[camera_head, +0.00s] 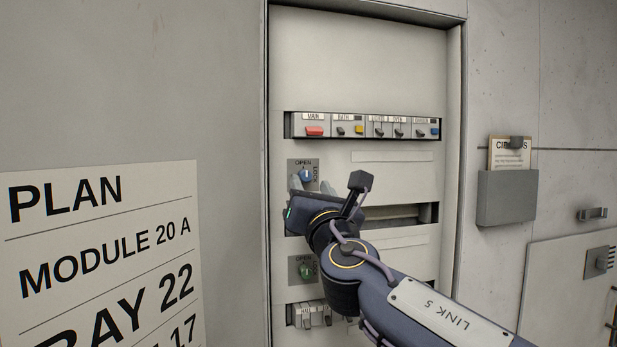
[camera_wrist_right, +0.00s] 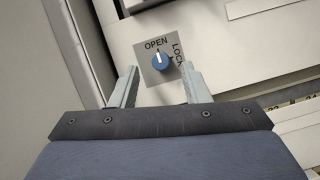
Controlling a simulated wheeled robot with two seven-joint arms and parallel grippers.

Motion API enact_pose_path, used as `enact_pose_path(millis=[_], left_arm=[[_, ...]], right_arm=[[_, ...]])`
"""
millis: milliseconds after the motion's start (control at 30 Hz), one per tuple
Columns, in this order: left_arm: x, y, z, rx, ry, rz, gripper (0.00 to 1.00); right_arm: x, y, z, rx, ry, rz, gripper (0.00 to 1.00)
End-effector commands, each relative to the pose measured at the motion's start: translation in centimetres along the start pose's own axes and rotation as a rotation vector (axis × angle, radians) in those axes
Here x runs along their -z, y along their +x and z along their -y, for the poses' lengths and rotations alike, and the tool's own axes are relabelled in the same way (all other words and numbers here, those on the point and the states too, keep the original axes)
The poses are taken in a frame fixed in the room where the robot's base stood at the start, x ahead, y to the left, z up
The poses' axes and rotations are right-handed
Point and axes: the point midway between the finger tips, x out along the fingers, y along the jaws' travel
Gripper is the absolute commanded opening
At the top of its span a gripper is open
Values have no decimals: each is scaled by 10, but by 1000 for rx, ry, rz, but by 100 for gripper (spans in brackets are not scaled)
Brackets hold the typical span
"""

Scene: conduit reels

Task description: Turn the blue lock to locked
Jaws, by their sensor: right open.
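The blue lock (camera_head: 306,175) is a round knob on a grey plate in the upper left of the recessed panel. The plate reads OPEN at the top and LOCK on the right side. In the right wrist view the blue lock (camera_wrist_right: 160,62) has a white pointer mark that points up at OPEN. My right gripper (camera_head: 312,184) is in front of the panel, just below the knob. In the right wrist view its two fingers (camera_wrist_right: 158,76) are apart, one on each side of the knob's lower part, with nothing held between them. My left gripper is not in view.
A green knob (camera_head: 307,268) on a similar plate sits lower on the panel. A row of breaker switches (camera_head: 363,126) runs above. A card holder (camera_head: 507,197) is on the right wall, and a plan sign (camera_head: 98,255) stands at the left.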

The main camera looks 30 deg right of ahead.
Motion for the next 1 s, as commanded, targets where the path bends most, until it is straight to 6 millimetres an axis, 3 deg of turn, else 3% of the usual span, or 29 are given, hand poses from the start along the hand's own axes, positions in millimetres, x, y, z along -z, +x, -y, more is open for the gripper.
enact_pose_path(millis=[200,567,867,1000], left_arm=[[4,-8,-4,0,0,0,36],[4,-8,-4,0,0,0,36],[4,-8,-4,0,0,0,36],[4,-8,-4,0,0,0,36]], right_arm=[[0,27,0,2,1,-1,42],[0,32,1,2,2,0,41],[0,31,1,2,2,-1,2],[0,31,1,2,5,-1,0]])
